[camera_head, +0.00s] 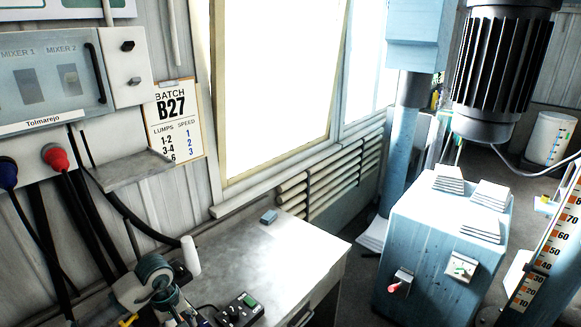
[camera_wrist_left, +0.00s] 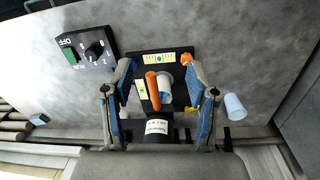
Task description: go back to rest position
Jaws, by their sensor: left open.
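My left gripper (camera_wrist_left: 160,68) is open in the left wrist view, its two blue-padded fingers spread apart. Between and beyond the fingers lies a dark holder (camera_wrist_left: 181,66) on the grey bench, with an orange-handled item (camera_wrist_left: 152,84) and a white cylinder (camera_wrist_left: 166,88). A black round item with a white label (camera_wrist_left: 157,127) sits lower between the fingers. I see no object clamped by the fingers. In the head view my left arm is low at the left over the bench; the finger opening cannot be made out there. My right gripper is in neither view.
A control box (camera_head: 240,311) with a green button sits on the bench (camera_head: 285,250). A white cylinder (camera_head: 190,256) and small blue block (camera_head: 268,216) stand farther back. A blue cabinet (camera_head: 425,250) and hanging motor (camera_head: 500,70) are at right. Cables hang at left.

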